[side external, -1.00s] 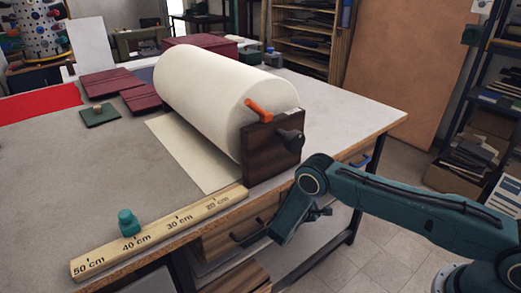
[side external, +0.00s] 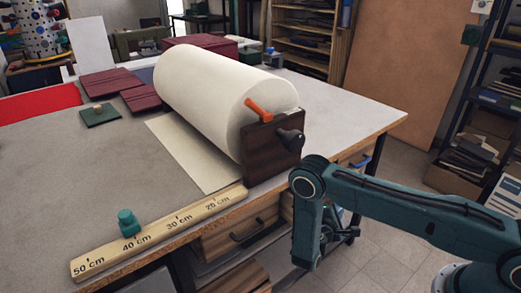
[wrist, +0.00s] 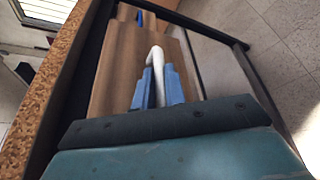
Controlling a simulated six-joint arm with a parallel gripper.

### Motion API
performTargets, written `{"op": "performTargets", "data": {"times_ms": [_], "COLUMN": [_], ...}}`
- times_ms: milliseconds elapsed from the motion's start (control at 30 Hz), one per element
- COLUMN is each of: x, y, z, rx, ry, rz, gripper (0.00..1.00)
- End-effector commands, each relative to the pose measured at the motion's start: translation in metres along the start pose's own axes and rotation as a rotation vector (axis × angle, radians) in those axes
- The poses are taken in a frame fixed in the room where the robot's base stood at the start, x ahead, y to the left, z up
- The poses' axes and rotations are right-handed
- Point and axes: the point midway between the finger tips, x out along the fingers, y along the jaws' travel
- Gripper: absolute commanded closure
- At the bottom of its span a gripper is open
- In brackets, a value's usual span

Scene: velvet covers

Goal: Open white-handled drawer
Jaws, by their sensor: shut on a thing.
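The white handle (wrist: 155,60) stands out from a wooden drawer front (wrist: 118,65) in the wrist view. My gripper (wrist: 157,88) has its blue fingers closed on the white handle, one on each side. In the side external view my gripper (side external: 335,234) is below the table's right-hand edge, and my arm hides the white handle there. I cannot tell how far the white-handled drawer stands out.
A drawer with a black handle (side external: 247,230) is to the left under the table (side external: 90,150), and a blue handle (side external: 360,161) is to the right. A paper roll (side external: 215,95) in a dark wooden stand (side external: 268,155) sits above, near the edge. Floor in front is free.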

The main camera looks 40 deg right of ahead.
Motion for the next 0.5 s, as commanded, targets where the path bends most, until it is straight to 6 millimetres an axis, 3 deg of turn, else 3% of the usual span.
{"op": "performTargets", "data": {"times_ms": [500], "x": [-0.035], "y": [-0.058], "z": [0.078], "rx": [-0.008], "ry": [0.003], "rz": [0.004], "gripper": [1.0]}}
